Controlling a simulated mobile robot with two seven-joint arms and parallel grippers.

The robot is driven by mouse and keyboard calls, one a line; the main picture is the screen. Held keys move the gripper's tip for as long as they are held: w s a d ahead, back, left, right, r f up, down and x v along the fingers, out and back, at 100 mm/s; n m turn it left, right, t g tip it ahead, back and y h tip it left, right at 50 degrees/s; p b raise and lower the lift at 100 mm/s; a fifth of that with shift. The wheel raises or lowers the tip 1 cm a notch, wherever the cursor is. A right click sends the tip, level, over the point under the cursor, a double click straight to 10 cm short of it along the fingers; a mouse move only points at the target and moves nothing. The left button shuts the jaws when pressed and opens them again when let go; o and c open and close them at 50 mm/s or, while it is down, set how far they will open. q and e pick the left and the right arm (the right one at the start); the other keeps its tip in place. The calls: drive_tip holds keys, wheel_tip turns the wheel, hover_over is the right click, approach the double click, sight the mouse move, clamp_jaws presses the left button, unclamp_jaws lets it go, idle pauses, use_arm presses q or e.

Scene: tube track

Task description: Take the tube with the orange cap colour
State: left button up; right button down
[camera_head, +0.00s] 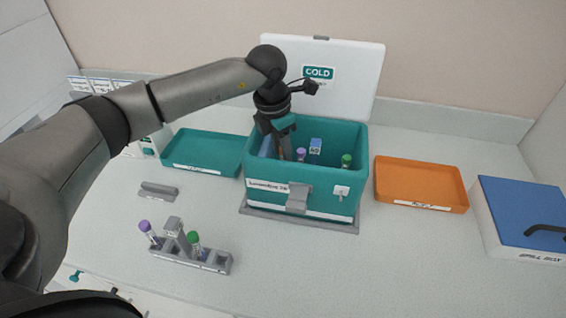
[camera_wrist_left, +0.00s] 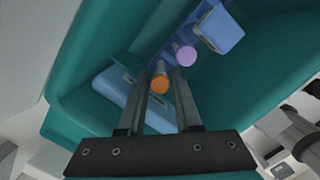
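The orange-capped tube shows its cap (camera_wrist_left: 160,83) in the left wrist view, inside the teal cold box (camera_head: 262,178). My left gripper (camera_head: 284,150) reaches down into the box. In the left wrist view its two fingers (camera_wrist_left: 169,78) lie on either side of the orange cap, close to it. I cannot tell whether they touch or grip it. A purple-capped tube (camera_head: 301,154) stands just beyond; its cap (camera_wrist_left: 186,56) also shows in the left wrist view. A green-capped tube (camera_head: 346,160) is at the box's right side. My right gripper is not seen.
Inside the box lie blue-white blocks (camera_head: 315,146). The white lid (camera_head: 360,75) stands open behind. A teal tray (camera_head: 200,152) is left, an orange tray (camera_head: 420,183) right, a blue-topped spill box (camera_head: 520,205) far right. A grey rack (camera_head: 218,262) with purple- and green-capped tubes stands in front.

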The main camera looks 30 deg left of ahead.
use_arm(q)
drive_tip(key=shift+w+d+f, duration=0.1)
drive_tip(key=shift+w+f, duration=0.05)
drive_tip(key=shift+f, duration=0.6)
drive_tip(key=shift+w+d+f, duration=0.1)
drive_tip(key=shift+f, duration=0.6)
drive_tip(key=shift+c, duration=0.3)
clamp_jaws()
wheel_tip(320, 180, up, 20)
